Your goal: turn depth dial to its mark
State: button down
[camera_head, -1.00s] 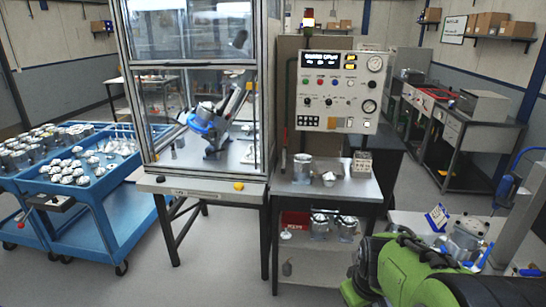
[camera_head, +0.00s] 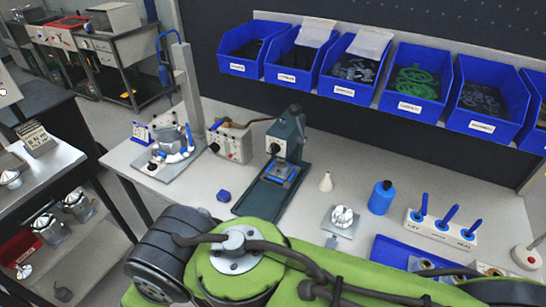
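No dial can be read as the depth dial at this size. A dark green bench press (camera_head: 287,150) with a lever on top stands on the white workbench, and a round dark knob (camera_head: 274,149) shows on its front. To its left a small beige control box (camera_head: 230,143) carries small knobs and a red spot on its face; any marks are too small to make out. My green and black arm crosses the lower part of the view, in front of the bench. My gripper is out of view.
Blue bins (camera_head: 412,82) line the wall behind the bench. A fixture with blue clamps (camera_head: 172,146), a blue bottle (camera_head: 381,197), a blue-handled tool rack (camera_head: 440,225) and a blue tray (camera_head: 392,251) occupy the bench (camera_head: 335,158). A dark table stands at left.

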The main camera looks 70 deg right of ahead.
aim_at(274, 148)
jog(key=z, duration=2.45)
